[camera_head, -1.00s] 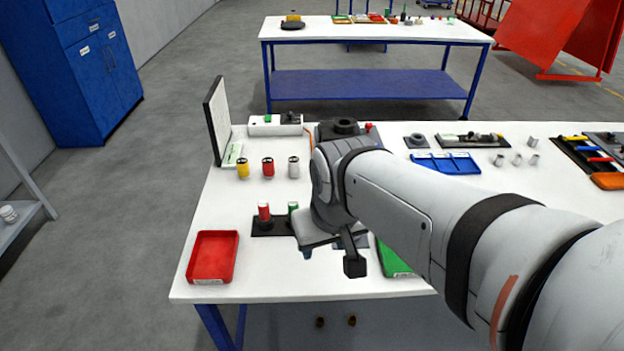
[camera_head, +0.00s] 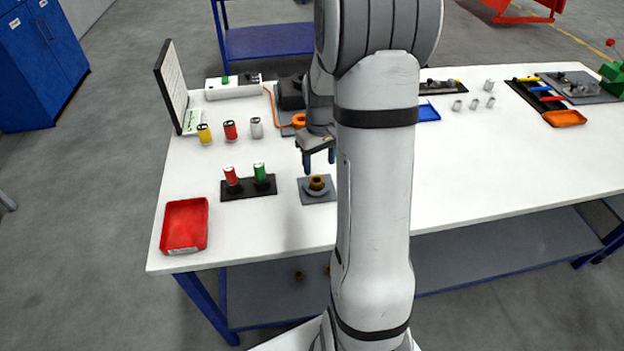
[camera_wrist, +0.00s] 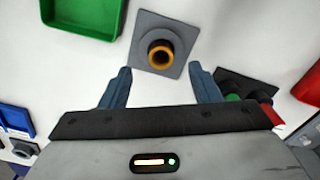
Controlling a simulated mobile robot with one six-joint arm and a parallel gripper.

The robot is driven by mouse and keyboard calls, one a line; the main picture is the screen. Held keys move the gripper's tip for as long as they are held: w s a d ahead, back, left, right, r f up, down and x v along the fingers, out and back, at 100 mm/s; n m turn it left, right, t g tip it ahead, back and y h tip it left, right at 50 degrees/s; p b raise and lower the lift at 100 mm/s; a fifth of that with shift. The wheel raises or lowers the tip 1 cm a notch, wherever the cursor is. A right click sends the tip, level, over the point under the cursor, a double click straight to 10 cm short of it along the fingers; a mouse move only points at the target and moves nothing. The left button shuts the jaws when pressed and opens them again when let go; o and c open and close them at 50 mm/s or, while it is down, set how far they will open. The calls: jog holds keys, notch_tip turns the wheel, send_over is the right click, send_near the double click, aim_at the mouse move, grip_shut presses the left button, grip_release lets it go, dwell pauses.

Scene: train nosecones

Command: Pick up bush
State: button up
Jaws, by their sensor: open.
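The bush, a small brass-coloured ring (camera_head: 317,183), stands on a square grey plate (camera_head: 310,199) on the white table. In the wrist view the bush (camera_wrist: 161,54) shows as a ring with a dark hole on its grey plate (camera_wrist: 144,25), just beyond my fingertips and roughly centred between them. My gripper (camera_head: 318,163) is open and empty, with its blue fingers apart above the bush. It also shows in the wrist view (camera_wrist: 160,75). The fingers look clear of the bush.
A black holder (camera_head: 248,190) with a red and a green cylinder stands left of the plate. A red tray (camera_head: 185,226) lies at the front left. Yellow, red and white cylinders stand behind. A green tray (camera_wrist: 82,18) is near the plate in the wrist view.

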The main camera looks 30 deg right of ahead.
aim_at(316, 177)
notch_tip(316, 177, down, 2)
jog(key=f, duration=0.2)
jog(key=w+f+p, duration=0.1)
jog(key=f, duration=0.1)
jog(key=shift+w+a, duration=0.1)
jog(key=shift+f, duration=0.6)
jog(key=shift+c, duration=0.5)
jog(key=c, duration=1)
